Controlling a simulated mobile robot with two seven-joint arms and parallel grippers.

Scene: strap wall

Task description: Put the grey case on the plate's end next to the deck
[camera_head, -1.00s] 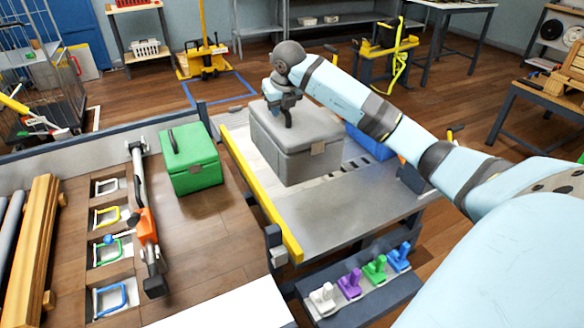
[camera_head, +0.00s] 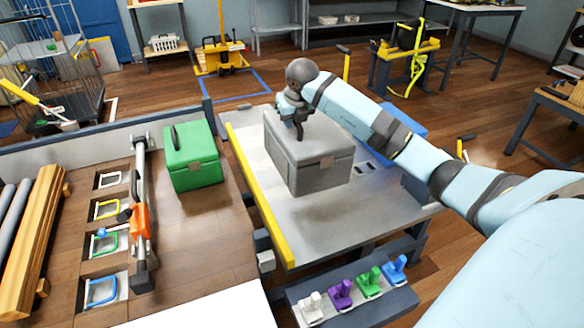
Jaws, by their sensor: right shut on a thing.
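The yellow bar (camera_head: 262,200) edges the plate on the side next to the wooden deck (camera_head: 199,240). A green case (camera_head: 192,158) stands on the deck, left of the bar. My left gripper is not in view.
A rack with white, purple, green and blue clamps (camera_head: 368,283) is at the plate's near side. A blue object (camera_head: 406,115) is partly hidden behind my right arm. An orange bar tool (camera_head: 140,222) lies on the deck. The near part of the plate is clear.

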